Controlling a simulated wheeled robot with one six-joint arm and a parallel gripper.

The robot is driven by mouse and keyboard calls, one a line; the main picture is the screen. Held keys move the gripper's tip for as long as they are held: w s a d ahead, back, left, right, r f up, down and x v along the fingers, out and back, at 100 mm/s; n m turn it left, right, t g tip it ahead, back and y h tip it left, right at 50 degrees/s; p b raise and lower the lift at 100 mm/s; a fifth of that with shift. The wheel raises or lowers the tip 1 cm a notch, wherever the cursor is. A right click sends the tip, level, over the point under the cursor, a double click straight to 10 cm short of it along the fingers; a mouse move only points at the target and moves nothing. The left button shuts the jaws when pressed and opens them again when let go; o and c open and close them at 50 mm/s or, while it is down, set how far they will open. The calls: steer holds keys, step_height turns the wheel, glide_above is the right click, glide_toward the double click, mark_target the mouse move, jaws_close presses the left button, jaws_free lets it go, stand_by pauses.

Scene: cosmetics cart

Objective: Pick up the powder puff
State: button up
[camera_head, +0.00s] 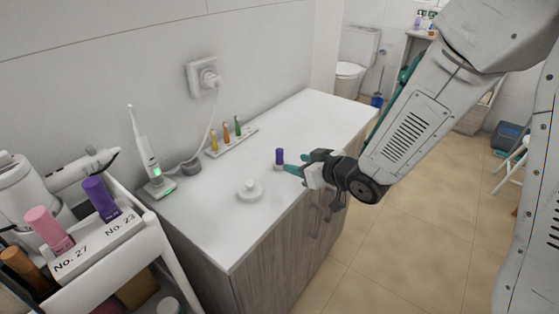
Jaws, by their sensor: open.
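The white round thing with a small knob on top, which looks like the powder puff (250,191), lies on the white cabinet top (222,238) near its front edge. My gripper (296,164) is to the right of it, over the cabinet's front edge, with its teal fingers pointing left. The gripper is open, and I see nothing held in it. The puff is apart from the fingers and in plain view.
A small purple-topped item (280,157) stands close by the fingertips. A tray (233,142) with several coloured items, an electric toothbrush (147,150) and a cable are behind. A cart (150,235) with lipsticks is at left. The cabinet's far right top is clear.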

mark_target(282, 160)
steer(key=x, duration=0.8)
steer(key=shift+s+a+r, duration=0.2)
steer(key=shift+a+r, duration=0.05)
steer(key=shift+a, duration=0.1)
steer(key=c, duration=0.8)
